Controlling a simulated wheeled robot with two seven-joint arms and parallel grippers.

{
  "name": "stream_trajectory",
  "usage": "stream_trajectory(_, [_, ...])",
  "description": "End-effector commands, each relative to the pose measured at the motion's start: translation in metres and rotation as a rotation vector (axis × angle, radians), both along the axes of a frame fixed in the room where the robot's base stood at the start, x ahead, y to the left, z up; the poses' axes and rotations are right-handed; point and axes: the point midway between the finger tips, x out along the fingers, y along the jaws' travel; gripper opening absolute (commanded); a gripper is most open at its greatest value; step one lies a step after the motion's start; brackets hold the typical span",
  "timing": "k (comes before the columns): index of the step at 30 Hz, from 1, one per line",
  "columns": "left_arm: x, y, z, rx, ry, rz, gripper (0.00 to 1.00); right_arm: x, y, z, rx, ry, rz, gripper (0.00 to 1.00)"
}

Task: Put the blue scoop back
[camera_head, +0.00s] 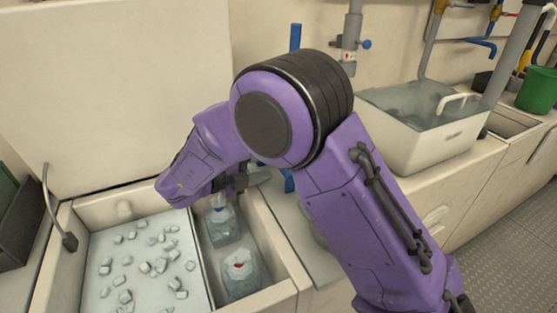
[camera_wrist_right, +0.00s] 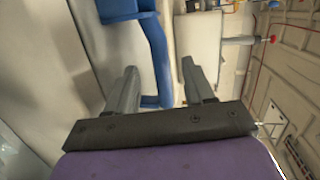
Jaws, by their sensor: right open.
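My right gripper (camera_head: 240,186) hangs over the right edge of the ice chest in the head view, partly hidden by its purple forearm. In the right wrist view my right gripper (camera_wrist_right: 158,67) is open, and nothing is clamped between its fingers. A blue thing with a broad part (camera_wrist_right: 118,9) and a bent strip shows beyond the fingers there; I cannot tell whether it is the scoop or a stand. In the head view a blue upright (camera_head: 295,37) rises behind my arm, and more blue (camera_head: 289,181) shows below the elbow. My left gripper is out of view.
The open ice chest (camera_head: 75,285) has loose ice cubes at left. Its narrow right compartment holds clear bagged or bottled items (camera_head: 240,275). A white basin of water (camera_head: 420,146) stands on the right counter, with a green bucket (camera_head: 538,90) beyond. My arm hides the middle.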

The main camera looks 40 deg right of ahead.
Motion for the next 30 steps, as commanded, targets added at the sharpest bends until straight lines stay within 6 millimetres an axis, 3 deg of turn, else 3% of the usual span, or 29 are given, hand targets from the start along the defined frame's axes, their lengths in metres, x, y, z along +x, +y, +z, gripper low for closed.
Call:
stream_trajectory(3, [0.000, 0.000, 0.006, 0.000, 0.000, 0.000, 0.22, 0.005, 0.029, 0.008, -0.002, -0.001, 0.003, 0.53])
stream_trajectory(9, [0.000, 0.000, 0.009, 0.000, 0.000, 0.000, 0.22, 0.008, 0.058, 0.012, -0.001, 0.000, 0.001, 0.53])
stream_trajectory(30, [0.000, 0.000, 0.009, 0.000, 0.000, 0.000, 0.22, 0.009, 0.062, 0.013, 0.000, 0.000, -0.001, 0.53])
